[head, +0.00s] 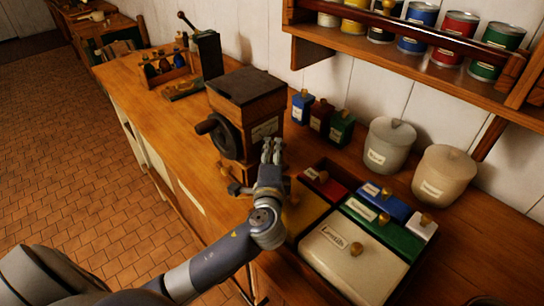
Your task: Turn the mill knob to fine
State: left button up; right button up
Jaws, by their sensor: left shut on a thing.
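The mill (246,88) is a dark wooden box with a black lid, standing on the wooden counter. A black wheel with a handle (217,132) is on its front left face. A pale label (265,129) is on its right-hand face. My left gripper (271,152) is at the lower part of that face, just below the label, with its fingers shut on the mill knob. The fingers hide the knob, so its setting cannot be read. My right gripper is not in view.
Small blue, brown and green tins and two lidded crocks (388,145) stand along the wall. Several lidded bins (352,262) lie right of my left gripper. A shelf of cans (400,50) hangs above.

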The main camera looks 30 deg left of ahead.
pick_arm(q)
jog(key=shift+f, duration=0.1)
jog(key=o, duration=1)
jog(key=shift+o, duration=0.2)
jog(key=shift+s, duration=0.1)
jog(key=v, duration=1.2)
